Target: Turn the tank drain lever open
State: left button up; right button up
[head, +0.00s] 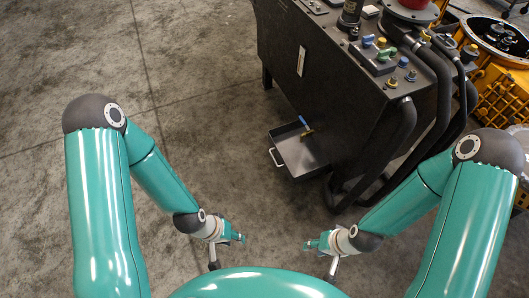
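A dark grey tank (335,75) stands at the upper middle right of the head view. Low on its side is a small brass valve with a blue lever (303,122), above an open drip tray (281,146). The lever is small in the view and its exact setting is hard to tell. My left gripper (241,238) is at the lower middle, well below and left of the lever and apart from it. My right gripper (308,244) faces it from the right, also apart from the lever. I see nothing held; the fingers are too small to read.
The tray has a pale handle (274,158) on its left side. Thick black hoses (440,95) hang at the tank's right. Fittings and small valves (379,56) sit on its top. A yellow machine housing (500,95) stands at the right. The concrete floor at left is clear.

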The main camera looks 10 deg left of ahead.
aim_at(302, 118)
jog(key=z, duration=0.15)
jog(key=i, duration=0.3)
jog(key=u, duration=0.6)
jog(key=k, duration=1.3)
jog(key=z, duration=0.5)
jog(key=i, duration=1.05)
jog(key=u, duration=0.05)
